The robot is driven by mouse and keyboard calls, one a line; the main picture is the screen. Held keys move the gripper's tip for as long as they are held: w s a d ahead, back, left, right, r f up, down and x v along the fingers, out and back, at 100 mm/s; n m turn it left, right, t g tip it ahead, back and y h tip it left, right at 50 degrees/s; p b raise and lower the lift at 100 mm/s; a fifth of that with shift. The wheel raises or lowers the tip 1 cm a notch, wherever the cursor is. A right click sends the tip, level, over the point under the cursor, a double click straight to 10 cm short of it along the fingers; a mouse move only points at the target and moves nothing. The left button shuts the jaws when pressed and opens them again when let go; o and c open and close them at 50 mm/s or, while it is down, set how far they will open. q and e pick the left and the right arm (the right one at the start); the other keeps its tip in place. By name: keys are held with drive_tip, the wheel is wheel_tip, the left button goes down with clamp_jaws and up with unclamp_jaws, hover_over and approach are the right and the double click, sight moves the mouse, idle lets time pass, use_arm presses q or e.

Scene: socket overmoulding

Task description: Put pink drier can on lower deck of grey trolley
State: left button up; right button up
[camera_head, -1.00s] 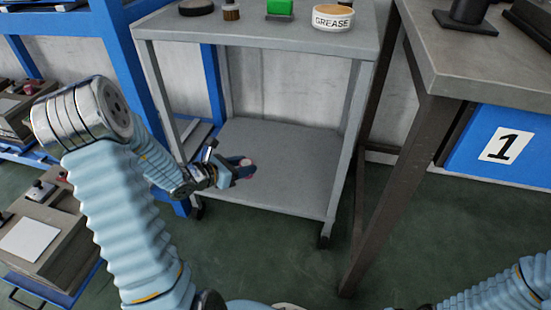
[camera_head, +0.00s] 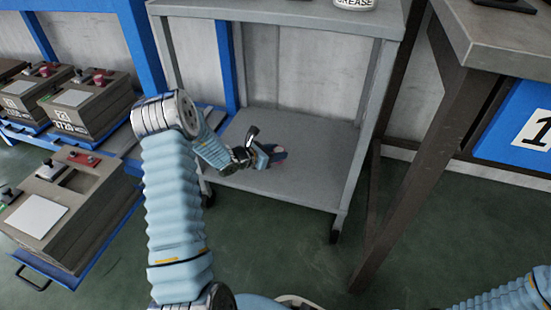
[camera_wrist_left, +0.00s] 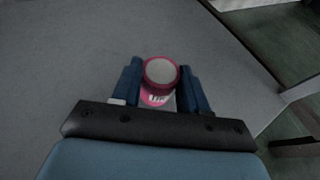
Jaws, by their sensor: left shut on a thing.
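The pink drier can (camera_wrist_left: 156,98), with a pale lid and a pink rim, sits between the two blue fingers of my left gripper (camera_wrist_left: 160,88) in the left wrist view. The gripper is shut on it. In the head view my left gripper (camera_head: 271,154) is over the lower deck (camera_head: 290,186) of the grey trolley (camera_head: 345,160), near the deck's middle. The can is mostly hidden by the fingers there. I cannot tell whether it touches the deck. My right gripper is not in view; only part of my right arm shows at bottom right.
The trolley's upper deck (camera_head: 285,12) is overhead, with a grease tin (camera_head: 354,4) on it. Trolley posts flank the lower deck, which is otherwise bare. A workbench (camera_head: 470,60) stands at right with a blue bin (camera_head: 520,125). Mould blocks (camera_head: 90,105) sit on a blue rack at left.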

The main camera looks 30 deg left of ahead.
use_arm(q)
wheel_tip(320, 180, down, 2)
drive_tip(key=shift+f, duration=0.15)
drive_tip(key=o, duration=1.1)
drive_tip(key=shift+c, duration=0.2)
drive_tip(key=shift+s, duration=0.1)
drive_tip(key=p+v, duration=0.2)
drive_tip(key=v, duration=1)
